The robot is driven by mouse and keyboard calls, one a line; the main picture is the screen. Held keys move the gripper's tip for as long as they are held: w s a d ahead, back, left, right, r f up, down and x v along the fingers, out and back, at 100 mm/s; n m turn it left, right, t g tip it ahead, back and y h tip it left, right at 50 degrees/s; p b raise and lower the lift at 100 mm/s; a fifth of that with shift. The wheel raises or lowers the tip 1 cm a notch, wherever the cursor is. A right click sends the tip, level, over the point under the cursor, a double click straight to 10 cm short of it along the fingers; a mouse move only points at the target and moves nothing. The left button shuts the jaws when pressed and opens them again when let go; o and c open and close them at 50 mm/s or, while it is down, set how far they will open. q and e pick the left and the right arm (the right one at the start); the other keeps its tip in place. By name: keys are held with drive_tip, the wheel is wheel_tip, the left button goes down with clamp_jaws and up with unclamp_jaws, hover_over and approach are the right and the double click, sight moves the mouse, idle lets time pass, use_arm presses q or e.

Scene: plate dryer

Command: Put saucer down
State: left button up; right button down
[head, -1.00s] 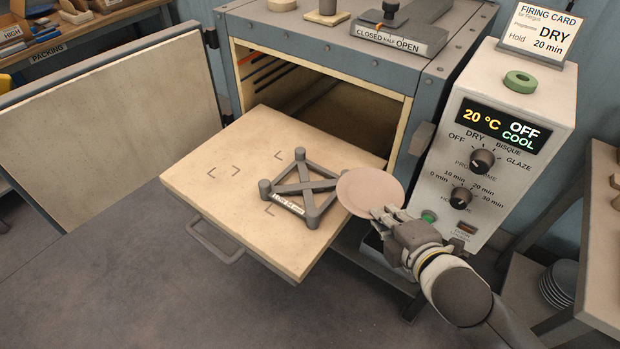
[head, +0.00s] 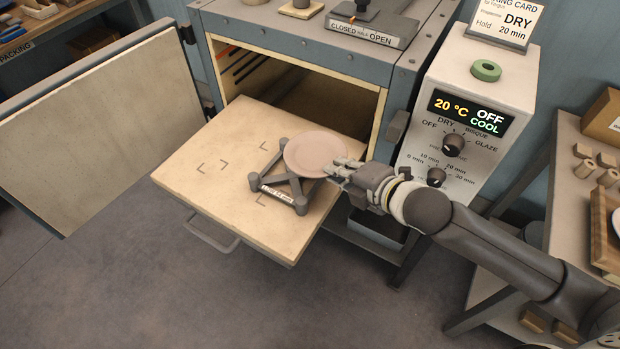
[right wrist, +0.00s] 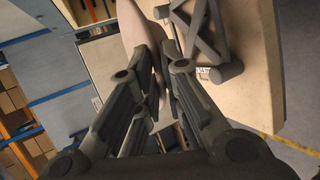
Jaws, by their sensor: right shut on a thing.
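A pale pink saucer (head: 315,154) is held at its right edge by my right gripper (head: 340,170) in the head view. The stand is on the pulled-out kiln shelf (head: 190,190). In the right wrist view, the fingers of my right gripper (right wrist: 158,85) close on the saucer (right wrist: 140,35), with the stand (right wrist: 205,40) beside it. My left gripper is not in view.
The open kiln chamber (head: 300,95) is behind the shelf, its door (head: 90,130) swung out at left. The control box (head: 470,110) reads 20 °C, OFF, COOL. A table (head: 565,200) with small blocks stands at right. Shelf marks at left are bare.

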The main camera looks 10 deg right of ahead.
drive_tip(key=w+a+f, duration=0.1)
drive_tip(key=a+f, duration=0.1)
drive_tip(key=w+a+f, duration=0.1)
drive_tip(key=w+f, duration=0.1)
drive_tip(key=w+a+f+p, duration=0.1)
drive_tip(key=a+f, duration=0.1)
drive_tip(key=f, duration=0.1)
drive_tip(key=shift+w+a, duration=0.35)
drive_tip(key=shift+w, duration=0.05)
drive_tip(key=shift+f+p, duration=0.4)
drive_tip(key=shift+f, duration=1.1)
drive_tip(key=c, duration=1.6)
unclamp_jaws()
drive_tip(key=shift+o, duration=0.2)
drive_tip(key=shift+d, duration=0.1)
drive_tip(key=b+v, duration=0.1)
drive_tip(key=v, duration=1.1)
drive_tip(key=shift+s+f, duration=0.1)
